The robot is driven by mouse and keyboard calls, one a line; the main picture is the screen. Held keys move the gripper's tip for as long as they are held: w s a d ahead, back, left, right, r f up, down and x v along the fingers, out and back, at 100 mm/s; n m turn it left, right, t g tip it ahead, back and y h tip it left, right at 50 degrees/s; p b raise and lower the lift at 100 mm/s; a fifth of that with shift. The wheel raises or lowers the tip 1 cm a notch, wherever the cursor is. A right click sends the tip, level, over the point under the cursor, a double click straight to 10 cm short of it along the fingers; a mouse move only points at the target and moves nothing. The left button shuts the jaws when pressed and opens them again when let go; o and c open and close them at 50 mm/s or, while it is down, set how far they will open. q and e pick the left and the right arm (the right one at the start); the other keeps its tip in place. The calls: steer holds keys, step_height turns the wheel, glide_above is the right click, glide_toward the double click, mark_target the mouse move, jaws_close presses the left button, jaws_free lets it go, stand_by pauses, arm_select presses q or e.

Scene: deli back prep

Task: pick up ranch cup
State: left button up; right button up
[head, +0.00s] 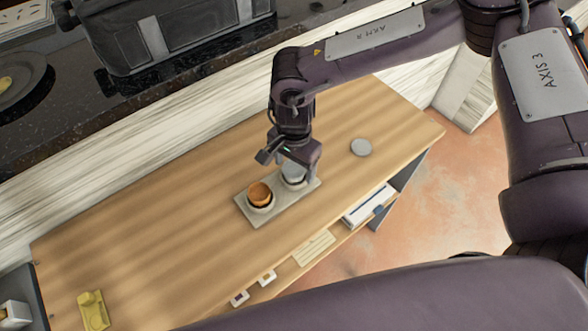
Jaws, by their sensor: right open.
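A grey tray (259,218) lies on the wooden counter and carries two small cups. The cup with white contents (293,173), which looks like the ranch cup, stands at the tray's right end. The cup with orange contents (260,194) stands to its left. My right gripper (288,174) points down over the white cup, open, with its fingers around or just above it; contact cannot be told. The gripper partly hides that cup. My left gripper is out of view.
A round grey disc (361,147) lies on the wooden counter (170,220) to the right. A yellow item (93,310) is at the lower left. A dark bag-like case (170,35) sits on the black ledge behind. The counter's middle left is clear.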

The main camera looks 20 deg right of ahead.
steer(key=shift+f, duration=0.2)
steer(key=c, duration=0.9)
